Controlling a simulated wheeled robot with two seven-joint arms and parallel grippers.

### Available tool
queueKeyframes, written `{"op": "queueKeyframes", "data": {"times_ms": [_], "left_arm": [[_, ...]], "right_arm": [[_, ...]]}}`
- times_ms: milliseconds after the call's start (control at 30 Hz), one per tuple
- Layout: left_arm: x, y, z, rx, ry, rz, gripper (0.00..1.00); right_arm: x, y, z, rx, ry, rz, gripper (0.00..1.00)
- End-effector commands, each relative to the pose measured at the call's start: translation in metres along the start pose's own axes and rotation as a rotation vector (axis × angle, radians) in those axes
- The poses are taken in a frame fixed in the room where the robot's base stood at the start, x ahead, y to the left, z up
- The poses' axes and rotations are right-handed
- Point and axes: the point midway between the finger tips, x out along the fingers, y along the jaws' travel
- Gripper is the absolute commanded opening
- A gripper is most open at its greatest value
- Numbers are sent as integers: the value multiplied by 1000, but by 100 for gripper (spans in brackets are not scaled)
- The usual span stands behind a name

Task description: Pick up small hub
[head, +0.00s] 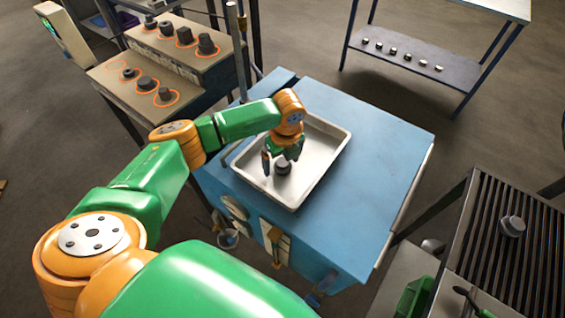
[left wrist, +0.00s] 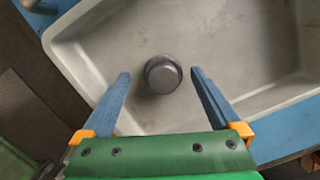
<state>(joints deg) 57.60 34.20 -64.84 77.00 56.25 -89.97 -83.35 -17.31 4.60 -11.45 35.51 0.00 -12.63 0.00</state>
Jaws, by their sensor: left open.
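The small hub (left wrist: 162,75) is a dark grey round metal piece standing on the floor of a pale tray (left wrist: 245,80). In the head view the hub (head: 283,167) shows near the tray's left side, partly hidden by my gripper. My left gripper (head: 281,163) is over the tray (head: 325,150), pointing down. In the left wrist view its blue fingers (left wrist: 160,80) are open and apart, with the hub between and slightly beyond the tips. No contact with the hub shows. My right gripper is not in view.
The tray lies on a blue cabinet (head: 390,140). A stepped stand (head: 175,60) at upper left holds several dark parts in orange rings. A slatted rack (head: 520,250) at right carries one grey part (head: 512,226). A shelf (head: 415,65) behind holds several small pieces.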

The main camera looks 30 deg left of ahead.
Motion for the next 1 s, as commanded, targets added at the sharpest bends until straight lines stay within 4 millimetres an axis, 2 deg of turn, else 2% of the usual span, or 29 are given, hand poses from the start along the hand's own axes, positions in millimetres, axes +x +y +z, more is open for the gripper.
{"op": "queueKeyframes", "data": {"times_ms": [200, 233, 500, 567, 600, 867, 1000], "left_arm": [[4, 0, 0, 0, 0, -1, 97], [4, 0, 0, 0, 0, -1, 94], [4, 0, 0, 0, 0, -1, 21], [4, 0, 0, 0, 0, -1, 5], [4, 0, 0, 0, 0, -1, 0], [3, 0, 0, 0, -1, -2, 0], [-4, -1, 1, 0, 0, -4, 0]], "right_arm": [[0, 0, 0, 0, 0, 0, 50], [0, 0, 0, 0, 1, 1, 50], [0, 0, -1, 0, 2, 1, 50], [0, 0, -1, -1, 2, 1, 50], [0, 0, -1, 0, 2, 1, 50], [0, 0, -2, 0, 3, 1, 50], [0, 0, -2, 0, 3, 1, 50]]}}
